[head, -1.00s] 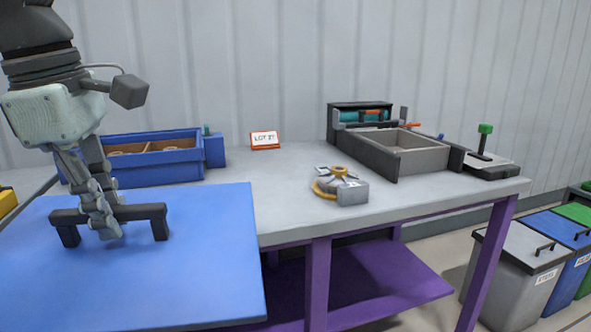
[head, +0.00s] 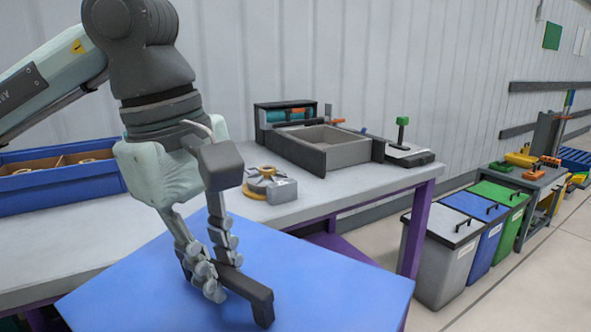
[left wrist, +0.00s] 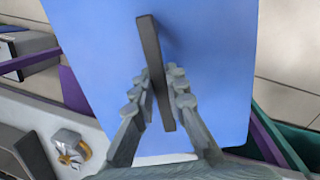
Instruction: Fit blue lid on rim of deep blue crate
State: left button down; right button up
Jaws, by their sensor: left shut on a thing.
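The blue lid (head: 310,280) is a large flat panel with a dark bar handle (head: 262,298) on top. My left gripper (head: 216,270) is shut on this handle and holds the lid level in front of the workbench. In the left wrist view the fingers (left wrist: 155,85) stand on both sides of the handle (left wrist: 150,50), with the lid (left wrist: 215,60) behind. A blue crate (head: 577,157) shows small at the far right edge, partly cut off; I cannot tell if it is the deep blue one. My right gripper is not in view.
The grey workbench (head: 345,185) with purple legs holds a blue divided box (head: 60,190), a grey tray (head: 325,145) and a small fan-like part (head: 268,184). Grey, blue and green lidded bins (head: 445,255) stand right of it. Open floor (head: 530,290) lies at the right.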

pick_arm(q)
jog(key=w+d+f+m+g, duration=0.15)
jog(key=w+f+m, duration=0.25)
jog(key=f+m, duration=0.45)
jog(key=w+d+f+m+g, duration=0.1)
jog(key=w+d+f+m, duration=0.15)
jog(key=f+m, duration=0.65)
jog(key=w+a+f+n, duration=0.1)
jog(key=a+f+n, duration=0.1)
jog(key=a, duration=0.5)
jog(key=w+a+f+n, duration=0.1)
jog(key=w+a+n, duration=0.1)
jog(key=a+n, duration=0.2)
jog(key=a, duration=0.3)
jog(key=shift+f+t, duration=0.35)
